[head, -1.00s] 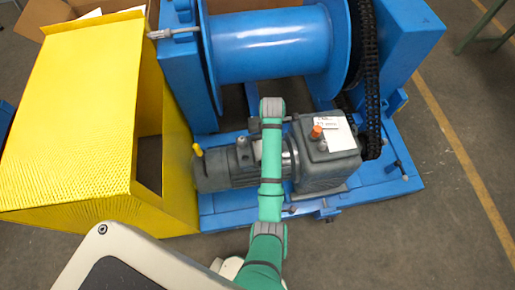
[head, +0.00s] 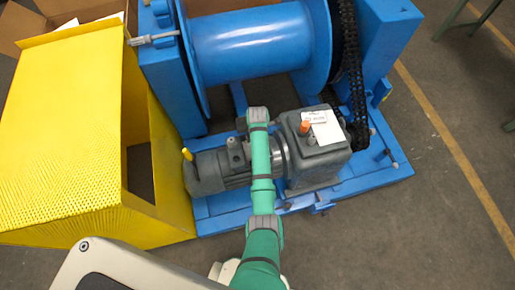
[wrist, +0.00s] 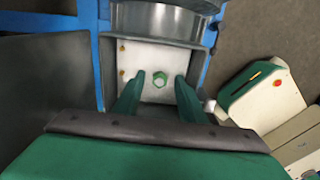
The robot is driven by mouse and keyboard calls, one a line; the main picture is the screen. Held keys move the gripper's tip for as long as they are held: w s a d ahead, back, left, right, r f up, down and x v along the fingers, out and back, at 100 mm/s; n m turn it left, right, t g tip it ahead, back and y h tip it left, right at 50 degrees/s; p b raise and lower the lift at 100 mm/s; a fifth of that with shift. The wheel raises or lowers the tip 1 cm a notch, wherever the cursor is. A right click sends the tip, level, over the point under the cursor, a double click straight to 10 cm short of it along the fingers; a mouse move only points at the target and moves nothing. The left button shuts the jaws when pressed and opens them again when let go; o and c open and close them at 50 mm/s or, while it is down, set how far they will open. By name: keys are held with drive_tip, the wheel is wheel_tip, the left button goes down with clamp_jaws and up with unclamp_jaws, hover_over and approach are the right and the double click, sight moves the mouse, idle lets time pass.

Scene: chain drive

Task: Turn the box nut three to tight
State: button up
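In the wrist view a green hex nut (wrist: 159,79) sits on a pale plate (wrist: 147,56). I cannot tell its number or how tight it is. My gripper (wrist: 159,88) is open, with one green finger to the left and one to the right of the nut. Its fingertips show gaps to the nut and appear apart from it; their distance from the plate is unclear. In the head view my green arm reaches over the grey motor (head: 222,168), and my gripper and the nut are hidden.
The grey gearbox (head: 325,158) with a paper tag and orange cap stands on the blue base frame (head: 365,185). A blue drum (head: 250,45) and black chain (head: 350,60) are behind. A yellow guard (head: 65,130) stands at left. The floor at right is mostly clear.

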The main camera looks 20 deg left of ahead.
drive_tip(key=shift+f, duration=0.2)
clamp_jaws()
